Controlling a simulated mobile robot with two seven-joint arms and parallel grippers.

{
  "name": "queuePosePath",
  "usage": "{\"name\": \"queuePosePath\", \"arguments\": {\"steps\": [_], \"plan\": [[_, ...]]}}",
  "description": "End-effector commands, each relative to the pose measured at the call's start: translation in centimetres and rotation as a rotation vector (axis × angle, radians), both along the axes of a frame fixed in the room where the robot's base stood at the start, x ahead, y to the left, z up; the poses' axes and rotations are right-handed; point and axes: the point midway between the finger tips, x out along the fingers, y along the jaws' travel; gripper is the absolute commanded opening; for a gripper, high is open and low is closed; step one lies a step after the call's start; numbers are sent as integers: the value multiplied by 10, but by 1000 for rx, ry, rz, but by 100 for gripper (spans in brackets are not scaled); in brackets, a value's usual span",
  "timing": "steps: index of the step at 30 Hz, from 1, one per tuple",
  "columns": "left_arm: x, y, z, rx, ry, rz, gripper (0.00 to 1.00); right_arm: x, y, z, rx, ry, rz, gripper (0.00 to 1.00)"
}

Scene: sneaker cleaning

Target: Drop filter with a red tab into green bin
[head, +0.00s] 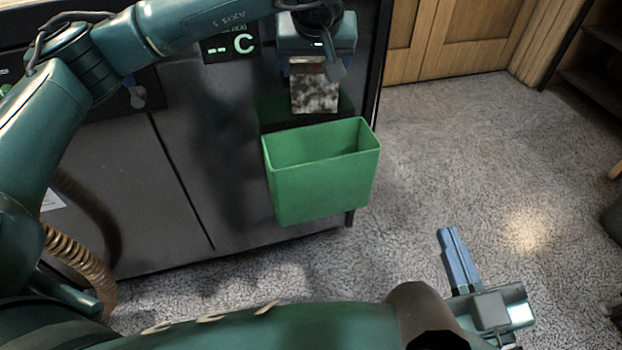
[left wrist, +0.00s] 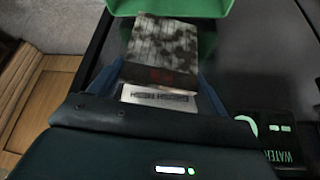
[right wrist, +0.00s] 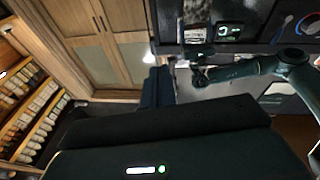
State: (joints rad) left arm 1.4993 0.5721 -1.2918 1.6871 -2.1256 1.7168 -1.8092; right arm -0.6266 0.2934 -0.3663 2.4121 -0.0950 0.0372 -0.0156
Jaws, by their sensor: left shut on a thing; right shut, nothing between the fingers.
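The filter (head: 314,94) is a flat panel with grey-brown blotches, hanging below my left gripper (head: 316,66) in the head view. My left gripper is shut on its upper end. In the left wrist view the filter (left wrist: 162,45) shows a dark red patch and a pale printed label near the fingers. The green bin (head: 322,185) is an open-topped box against the dark machine front. The filter hangs just above and behind its rim in the head picture; its exact height is unclear. My right gripper (head: 447,236) is shut and empty over the floor at right.
The dark machine front (head: 180,130) stands behind the bin, with a lit display (head: 230,46) near its top. Wooden cabinet doors (head: 440,35) stand at the back. The speckled floor (head: 430,150) right of the bin is clear. Shelves with jars (right wrist: 30,110) show in the right wrist view.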

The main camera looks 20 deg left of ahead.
Motion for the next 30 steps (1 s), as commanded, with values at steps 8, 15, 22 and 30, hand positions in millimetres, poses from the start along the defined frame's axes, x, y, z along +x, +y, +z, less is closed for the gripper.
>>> {"name": "queuePosePath", "arguments": {"steps": [8, 15, 22, 30], "plan": [[0, 0, -35, 0, 1, 0, 57, 0, 4, -6, 60, -4, 29, 0], [0, 0, -54, 0, 0, 1, 57, 7, 2, 14, 55, -135, 40, 0], [0, 0, -57, 0, -1, 1, 57, 8, 2, 20, 55, -165, 43, 0], [0, 0, -57, 0, 0, 1, 86, 8, 2, 20, 55, -165, 43, 0]]}}
